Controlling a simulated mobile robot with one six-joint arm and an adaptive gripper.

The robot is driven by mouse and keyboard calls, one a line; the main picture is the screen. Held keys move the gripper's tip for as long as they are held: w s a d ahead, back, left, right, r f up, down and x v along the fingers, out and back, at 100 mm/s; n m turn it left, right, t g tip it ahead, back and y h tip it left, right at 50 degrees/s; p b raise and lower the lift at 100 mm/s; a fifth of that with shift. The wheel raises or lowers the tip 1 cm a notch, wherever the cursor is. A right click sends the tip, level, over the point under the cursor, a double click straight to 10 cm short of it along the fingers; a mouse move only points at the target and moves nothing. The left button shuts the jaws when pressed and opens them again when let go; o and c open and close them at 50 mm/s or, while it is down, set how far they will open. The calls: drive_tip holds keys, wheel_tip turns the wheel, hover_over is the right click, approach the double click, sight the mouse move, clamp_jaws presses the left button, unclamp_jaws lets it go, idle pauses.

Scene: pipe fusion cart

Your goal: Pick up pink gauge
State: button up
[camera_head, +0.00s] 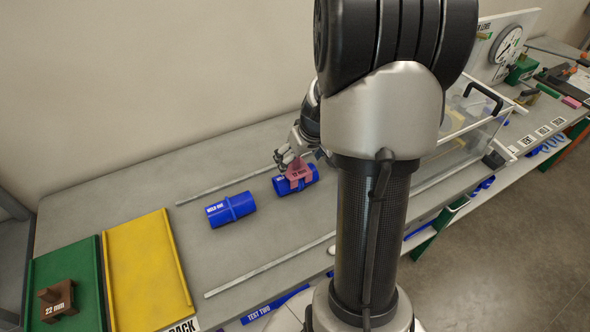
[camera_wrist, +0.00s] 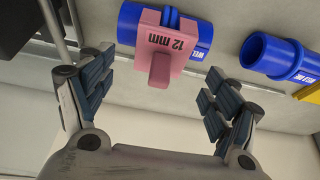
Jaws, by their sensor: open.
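The pink gauge (camera_wrist: 162,55), marked 12 mm, sits on a blue pipe fitting (camera_wrist: 128,24) in the wrist view, its tab pointing toward my gripper. In the head view the pink gauge (camera_head: 298,172) rests on the same blue fitting (camera_head: 311,175) on the grey bench. My gripper (camera_wrist: 158,92) is open, with its padded fingers spread to the left and right of the gauge's tab and short of it. My gripper (camera_head: 289,158) also shows beside the gauge in the head view, partly hidden by my arm.
A second blue fitting (camera_head: 231,209) lies to the left on the bench. A yellow tray (camera_head: 150,270) and a green tray (camera_head: 88,262) with a brown 22 mm gauge (camera_head: 57,300) lie further left. Metal rails (camera_head: 270,267) run along the bench. A clear box (camera_head: 470,130) stands at right.

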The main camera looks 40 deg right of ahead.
sight(297, 161)
drive_tip(key=b+x, duration=0.1)
drive_tip(key=x, duration=0.4)
drive_tip(key=shift+b, duration=0.35)
drive_tip(key=shift+c, duration=0.3)
drive_tip(key=c, duration=1.2)
drive_tip(key=shift+r, duration=0.1)
